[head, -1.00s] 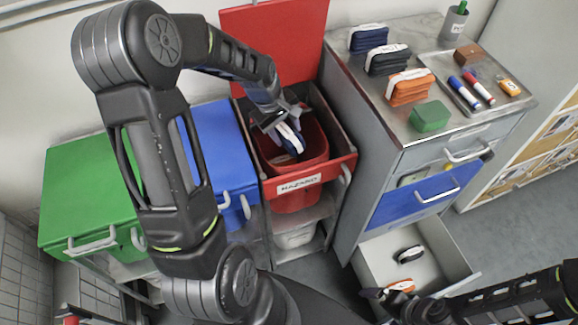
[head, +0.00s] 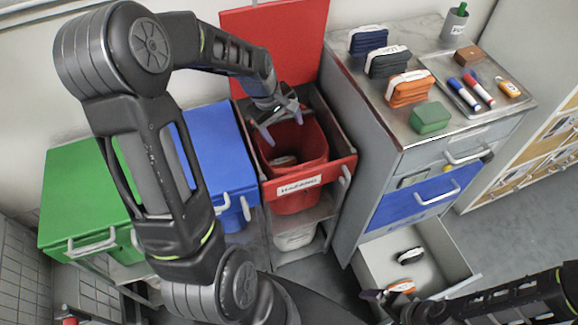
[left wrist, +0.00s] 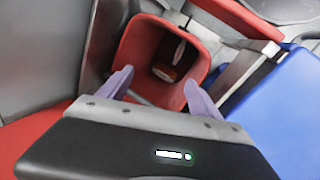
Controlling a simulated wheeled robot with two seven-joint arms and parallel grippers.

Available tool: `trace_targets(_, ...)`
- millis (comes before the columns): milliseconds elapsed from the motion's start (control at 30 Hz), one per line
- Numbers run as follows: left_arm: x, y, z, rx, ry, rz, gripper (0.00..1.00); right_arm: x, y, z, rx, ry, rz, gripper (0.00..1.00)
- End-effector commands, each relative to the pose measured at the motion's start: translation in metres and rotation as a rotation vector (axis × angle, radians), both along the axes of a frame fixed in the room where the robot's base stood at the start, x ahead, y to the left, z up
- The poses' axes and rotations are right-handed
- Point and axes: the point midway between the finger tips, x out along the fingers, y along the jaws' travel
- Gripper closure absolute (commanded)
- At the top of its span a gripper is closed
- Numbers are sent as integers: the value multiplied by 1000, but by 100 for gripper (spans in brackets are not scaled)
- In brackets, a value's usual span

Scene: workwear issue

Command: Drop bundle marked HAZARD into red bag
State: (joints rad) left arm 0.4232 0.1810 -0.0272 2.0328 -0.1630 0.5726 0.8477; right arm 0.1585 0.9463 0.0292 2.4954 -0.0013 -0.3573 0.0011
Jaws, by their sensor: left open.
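The red bag (head: 300,190) sits in the pulled-out red frame (head: 330,170), whose front label seems to read HAZARD. The red bag also shows in the left wrist view (left wrist: 137,55). A bundle (head: 283,160) with a pale band lies low inside the bag; in the left wrist view the bundle (left wrist: 168,65) shows dark in shadow, its marking unreadable. My left gripper (head: 282,127) is open and empty above the bag's mouth, apart from the bundle.
Blue (head: 220,150) and green (head: 85,190) lidded bins stand to the left. The cabinet top (head: 375,85) holds navy, dark and orange bundles, a green block (head: 430,117) and a tray with markers. A dark bundle (head: 409,255) lies in the open lower drawer (head: 375,260).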

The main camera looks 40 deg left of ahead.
Motion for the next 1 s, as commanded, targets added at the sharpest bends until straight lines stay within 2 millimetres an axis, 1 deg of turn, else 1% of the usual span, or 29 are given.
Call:
trace_targets(33,-2,1,9,2,-4,1,26,0,0,0,0,0,0,0)
trace_targets(200,-9,4,36,2,-4,0,26,0,0,-1,0,0,0,0)
trace_targets(333,-13,5,47,1,-1,0,26,0,0,-1,0,0,0,0)
trace_targets(467,-15,5,50,0,0,0,26,0,0,-1,0,0,0,0)
trace_targets(1000,-14,5,50,0,0,0,26,0,0,-1,0,0,0,0)
